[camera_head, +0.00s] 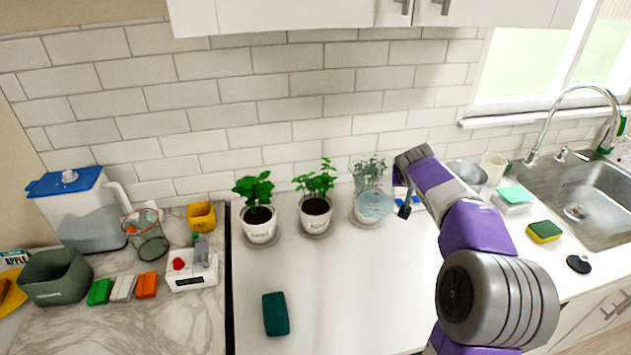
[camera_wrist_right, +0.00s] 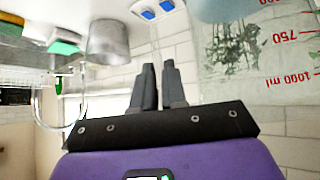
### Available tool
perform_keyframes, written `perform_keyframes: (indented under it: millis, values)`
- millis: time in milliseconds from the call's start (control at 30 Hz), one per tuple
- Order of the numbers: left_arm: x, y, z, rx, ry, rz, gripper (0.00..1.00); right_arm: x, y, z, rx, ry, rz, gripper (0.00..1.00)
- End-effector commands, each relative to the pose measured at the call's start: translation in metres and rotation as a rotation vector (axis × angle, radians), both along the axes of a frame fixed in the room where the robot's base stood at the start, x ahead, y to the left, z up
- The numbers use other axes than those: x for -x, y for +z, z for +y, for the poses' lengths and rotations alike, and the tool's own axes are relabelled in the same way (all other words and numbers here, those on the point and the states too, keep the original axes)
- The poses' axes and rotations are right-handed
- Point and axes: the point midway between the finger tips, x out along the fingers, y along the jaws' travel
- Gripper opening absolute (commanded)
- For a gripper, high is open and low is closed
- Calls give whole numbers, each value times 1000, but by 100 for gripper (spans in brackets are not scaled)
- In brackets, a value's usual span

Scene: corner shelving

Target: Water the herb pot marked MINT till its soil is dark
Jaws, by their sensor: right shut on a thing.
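Three white herb pots stand in a row on saucers: a left pot (camera_head: 259,230), a middle pot (camera_head: 315,222) and a right pot (camera_head: 361,216). Their labels are too small to read surely. Soil in the left and middle pots looks dark brown; the right pot's soil is hidden behind a clear measuring jug (camera_head: 373,204) holding pale blue water. The jug's red marks show in the right wrist view (camera_wrist_right: 280,60). My right gripper (camera_head: 404,208) is shut at the jug's side, beside the right pot; the grasped part is hard to see. My left gripper is out of view.
A dark green block (camera_head: 275,314) lies on the white counter in front of the pots. A white scale (camera_head: 192,270), yellow cup (camera_head: 201,216) and lidded water container (camera_head: 80,210) stand left. The sink (camera_head: 580,195) and a sponge (camera_head: 543,232) are right.

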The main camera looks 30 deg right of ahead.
Motion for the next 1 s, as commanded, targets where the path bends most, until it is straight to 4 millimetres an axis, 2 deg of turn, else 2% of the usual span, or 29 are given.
perform_keyframes:
  millis: [300, 533, 700, 1000]
  values:
    - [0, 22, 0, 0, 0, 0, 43, -15, 38, 17, 160, 2, 135, 0]
    - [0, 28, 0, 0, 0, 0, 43, -28, 45, 31, 271, 2, 236, 0]
    - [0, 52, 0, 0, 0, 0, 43, -39, 67, 44, 356, 2, 312, 0]
    - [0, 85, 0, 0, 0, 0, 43, -54, 96, 60, 501, 1, 441, 0]
